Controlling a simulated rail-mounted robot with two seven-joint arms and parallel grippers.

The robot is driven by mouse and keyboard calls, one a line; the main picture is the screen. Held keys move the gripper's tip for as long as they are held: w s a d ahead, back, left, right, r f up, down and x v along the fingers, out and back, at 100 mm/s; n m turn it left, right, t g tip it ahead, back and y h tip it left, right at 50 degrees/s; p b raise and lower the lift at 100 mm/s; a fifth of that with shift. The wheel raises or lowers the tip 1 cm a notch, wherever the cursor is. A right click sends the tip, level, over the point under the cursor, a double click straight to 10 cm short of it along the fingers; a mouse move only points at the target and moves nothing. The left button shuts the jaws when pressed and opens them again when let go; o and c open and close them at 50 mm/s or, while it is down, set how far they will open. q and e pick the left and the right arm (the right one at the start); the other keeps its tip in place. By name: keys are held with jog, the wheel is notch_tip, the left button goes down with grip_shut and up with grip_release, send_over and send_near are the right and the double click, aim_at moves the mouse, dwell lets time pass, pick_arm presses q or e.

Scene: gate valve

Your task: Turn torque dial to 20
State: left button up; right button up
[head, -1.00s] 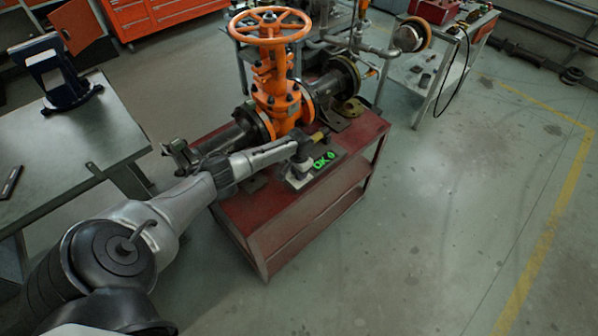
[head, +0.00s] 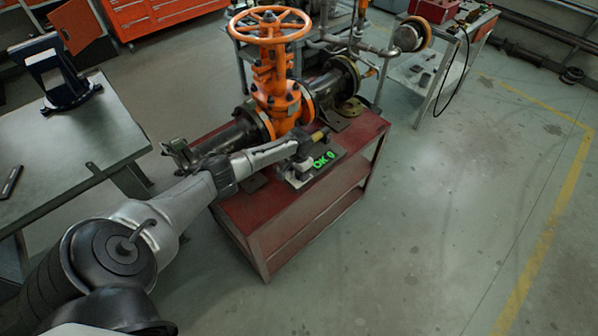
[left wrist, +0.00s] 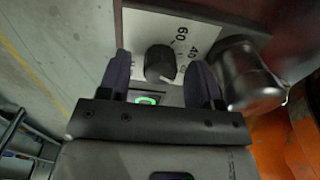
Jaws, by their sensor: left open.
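The torque dial (left wrist: 160,63) is a dark round knob on a light panel (left wrist: 150,28) marked with 60, 40 and another number partly hidden. In the left wrist view my left gripper (left wrist: 163,75) is open, with one finger on each side of the dial and gaps between. The dial's white pointer mark shows at its lower right edge. In the head view the left gripper (head: 308,150) is over the small tester box (head: 325,168) on the red cart; the dial is hidden there. My right gripper is not in view.
A metal cylinder (left wrist: 248,75) stands close to the right finger. An orange gate valve (head: 275,90) with a handwheel stands behind the box on the red cart (head: 300,228). A grey table (head: 80,140) is at left. The floor at right is clear.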

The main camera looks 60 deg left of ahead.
pick_arm(q)
notch_tip(320, 180, up, 14)
jog(key=p, duration=0.4)
jog(key=shift+f, duration=0.1)
dwell(0.7)
